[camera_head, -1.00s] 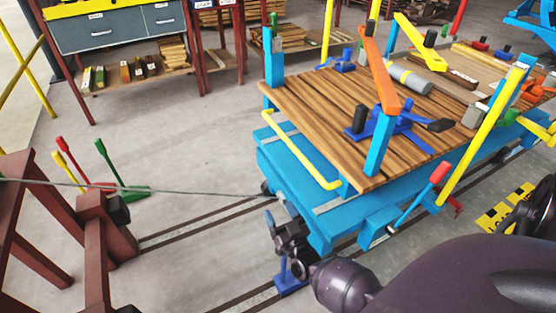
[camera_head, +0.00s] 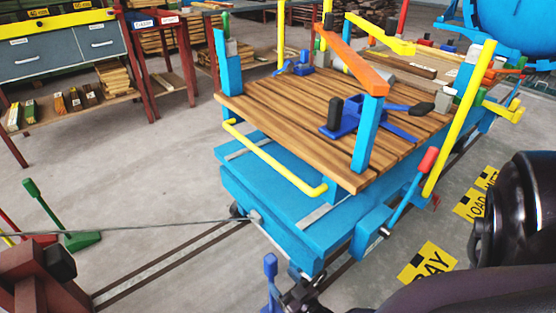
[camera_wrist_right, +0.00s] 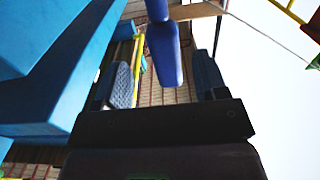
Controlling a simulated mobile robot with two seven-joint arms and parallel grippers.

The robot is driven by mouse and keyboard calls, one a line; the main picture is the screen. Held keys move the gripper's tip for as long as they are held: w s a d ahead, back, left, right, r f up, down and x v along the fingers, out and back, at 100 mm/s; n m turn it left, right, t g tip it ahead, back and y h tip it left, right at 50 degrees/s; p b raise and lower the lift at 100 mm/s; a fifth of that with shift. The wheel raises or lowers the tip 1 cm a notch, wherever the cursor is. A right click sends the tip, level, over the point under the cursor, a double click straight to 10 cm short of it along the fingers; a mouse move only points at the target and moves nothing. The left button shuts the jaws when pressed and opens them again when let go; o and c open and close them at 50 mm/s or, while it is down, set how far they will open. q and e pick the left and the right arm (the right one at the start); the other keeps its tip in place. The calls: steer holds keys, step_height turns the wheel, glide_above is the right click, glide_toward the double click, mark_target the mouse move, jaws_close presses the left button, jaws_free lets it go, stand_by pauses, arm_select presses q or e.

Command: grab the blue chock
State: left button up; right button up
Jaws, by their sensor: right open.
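The blue chock (camera_head: 270,267) shows in the head view at the bottom edge, near the rails in front of the blue wagon. Only its upright handle shows clearly; its lower part is cut off by the frame. My right gripper (camera_head: 303,292) is just right of the handle, low in the picture. In the right wrist view, the open jaws of my right gripper (camera_wrist_right: 163,82) have the blue handle (camera_wrist_right: 167,52) in the gap between or just beyond the fingertips. I cannot tell whether they touch it. My left gripper is not in view.
The blue wagon (camera_head: 270,205) with a plank deck stands close beside the gripper. A taut cable (camera_head: 150,227) runs left to a dark red frame (camera_head: 30,285). Green (camera_head: 60,225) and red chocks stand on the left floor. A workbench (camera_head: 80,45) is behind.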

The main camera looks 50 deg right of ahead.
mark_target(274, 275)
steer(key=w, duration=0.1)
steer(key=w+f+b, duration=0.1)
steer(key=w, duration=0.1)
steer(key=w+b, duration=0.1)
steer(key=w, duration=0.1)
steer(key=shift+d+f, duration=0.15)
steer(key=shift+d, duration=0.2)
steer(key=shift+w, duration=0.25)
jaws_close()
steer(key=shift+r, duration=0.2)
